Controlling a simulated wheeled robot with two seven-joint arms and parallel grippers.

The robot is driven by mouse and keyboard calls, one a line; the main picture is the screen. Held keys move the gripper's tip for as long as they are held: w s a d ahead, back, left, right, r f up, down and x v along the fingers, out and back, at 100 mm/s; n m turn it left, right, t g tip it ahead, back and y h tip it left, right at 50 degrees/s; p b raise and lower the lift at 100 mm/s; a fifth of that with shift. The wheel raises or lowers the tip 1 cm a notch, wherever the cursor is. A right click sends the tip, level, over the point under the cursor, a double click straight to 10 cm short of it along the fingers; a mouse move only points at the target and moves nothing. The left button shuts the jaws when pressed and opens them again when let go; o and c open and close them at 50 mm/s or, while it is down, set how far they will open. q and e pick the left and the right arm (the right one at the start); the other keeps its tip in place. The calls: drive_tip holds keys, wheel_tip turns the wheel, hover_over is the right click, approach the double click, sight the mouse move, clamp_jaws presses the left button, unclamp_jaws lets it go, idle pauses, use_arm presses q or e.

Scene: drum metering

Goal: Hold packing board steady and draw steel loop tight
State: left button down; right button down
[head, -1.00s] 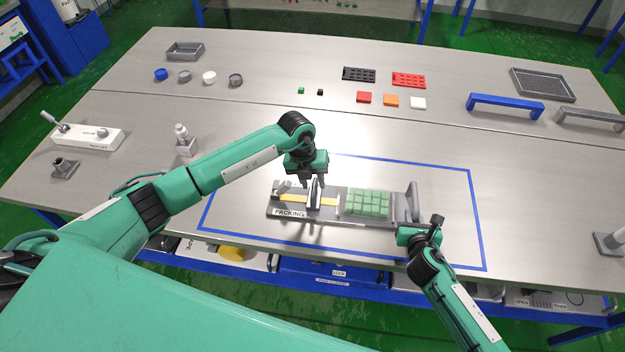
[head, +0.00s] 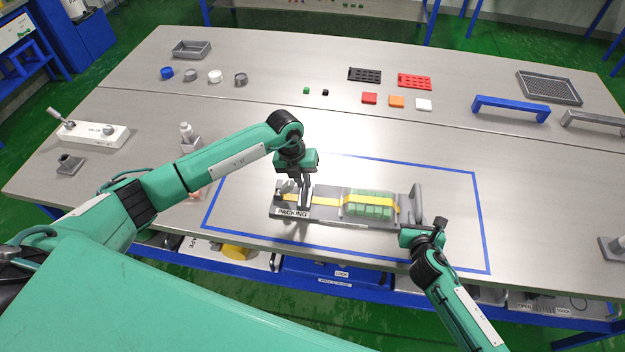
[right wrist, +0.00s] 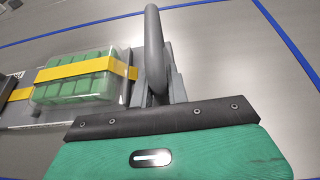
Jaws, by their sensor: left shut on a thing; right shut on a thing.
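The grey packing board (head: 330,217), labelled PACKING, lies inside the blue outline on the table. A block of green pieces (head: 372,211) sits on it under a clear cover. A yellow strap (head: 326,202) runs along the board and over the block; it also crosses the block in the right wrist view (right wrist: 75,71). My left gripper (head: 302,180) is shut on a grey upright piece, seemingly the steel loop (head: 304,198), at the board's left part; the fingers partly hide it. My right gripper (right wrist: 157,98) is shut on the board's grey end handle (right wrist: 155,45).
Trays, coloured caps, tiles and a blue handle (head: 508,104) stand towards the back of the table. A white lever block (head: 92,134) is at the left. The table around the board inside the blue outline is clear.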

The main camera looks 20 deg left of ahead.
use_arm(q)
drive_tip(key=c, duration=1.5)
unclamp_jaws()
drive_tip(key=shift+a, duration=0.2)
drive_tip(key=shift+o, duration=0.2)
drive_tip(key=shift+d+f, duration=0.1)
drive_tip(key=shift+d, duration=0.3)
wheel_tip(320, 180, up, 12)
drive_tip(key=d, duration=0.1)
drive_tip(key=s+d+m+h, duration=0.2)
drive_tip(key=d+m+h, duration=0.1)
drive_tip(key=d, duration=0.5)
drive_tip(key=s+d+r+m+h, duration=0.1)
drive_tip(key=s+d+m+h, duration=0.1)
drive_tip(key=d+m, duration=0.3)
drive_tip(key=s+d+r+m+h, duration=0.1)
drive_tip(key=s+d+m+h, duration=0.2)
drive_tip(key=d, duration=0.8)
drive_tip(key=shift+d+m+g+h, duration=0.15)
drive_tip(key=shift+m+g+h, duration=0.25)
drive_tip(key=shift+m+h, duration=0.4)
